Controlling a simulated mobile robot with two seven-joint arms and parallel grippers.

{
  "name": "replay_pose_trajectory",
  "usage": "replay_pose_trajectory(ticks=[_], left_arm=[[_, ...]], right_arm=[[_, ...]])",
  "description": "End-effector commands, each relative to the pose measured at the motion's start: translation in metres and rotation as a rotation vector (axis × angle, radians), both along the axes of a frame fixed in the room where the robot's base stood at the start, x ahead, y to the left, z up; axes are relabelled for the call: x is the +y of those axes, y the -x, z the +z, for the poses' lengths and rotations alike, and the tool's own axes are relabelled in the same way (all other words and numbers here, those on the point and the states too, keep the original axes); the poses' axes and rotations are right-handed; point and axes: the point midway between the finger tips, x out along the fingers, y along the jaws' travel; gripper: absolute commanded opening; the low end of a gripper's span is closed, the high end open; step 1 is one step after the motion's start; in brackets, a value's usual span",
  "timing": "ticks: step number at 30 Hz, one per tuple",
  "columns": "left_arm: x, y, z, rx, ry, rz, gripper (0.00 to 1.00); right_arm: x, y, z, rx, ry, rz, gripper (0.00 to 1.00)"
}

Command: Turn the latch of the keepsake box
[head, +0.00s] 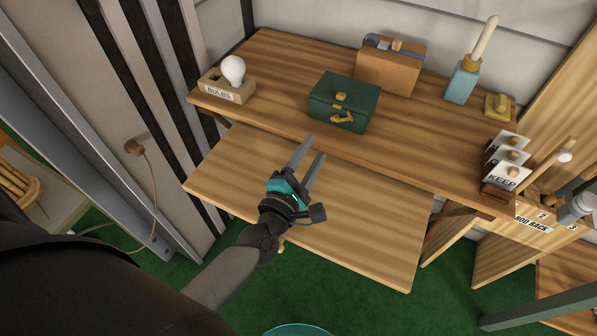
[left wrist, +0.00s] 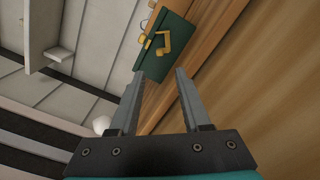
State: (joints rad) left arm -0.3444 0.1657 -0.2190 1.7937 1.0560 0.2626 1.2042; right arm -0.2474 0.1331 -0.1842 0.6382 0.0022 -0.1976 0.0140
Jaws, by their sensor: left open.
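The keepsake box (head: 343,101) is green with a shut lid and stands on the upper wooden shelf. A brass knob (head: 341,97) sits at the lid's front, and a brass latch (head: 343,119) is on the front face below it. My left gripper (head: 313,145) is open and empty, in front of the box and a little to its left, apart from it. In the left wrist view the box (left wrist: 172,22) and its latch (left wrist: 163,45) lie beyond the open fingertips (left wrist: 161,77). My right gripper is not in view.
A bulb box (head: 228,92) with a white bulb stands left of the keepsake box. A brown box (head: 389,70), a teal holder (head: 461,82) and card holders marked KEEP (head: 503,175) stand to the right. A lower wooden board (head: 350,217) is bare.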

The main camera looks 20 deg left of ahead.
Motion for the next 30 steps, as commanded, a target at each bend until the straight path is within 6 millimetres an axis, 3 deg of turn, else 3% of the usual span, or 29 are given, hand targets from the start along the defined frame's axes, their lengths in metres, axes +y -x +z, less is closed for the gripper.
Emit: replay_pose_trajectory(ticks=[6, 12, 30], left_arm=[[0.001, 0.039, -0.001, 0.002, -0.002, -0.002, 0.47], [0.002, 0.058, 0.000, 0.002, -0.001, -0.001, 0.47], [0.002, 0.062, 0.000, -0.001, -0.001, 0.001, 0.47]], right_arm=[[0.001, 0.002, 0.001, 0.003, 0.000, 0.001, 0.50], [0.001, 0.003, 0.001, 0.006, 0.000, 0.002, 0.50], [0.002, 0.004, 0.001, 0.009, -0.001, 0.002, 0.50]])
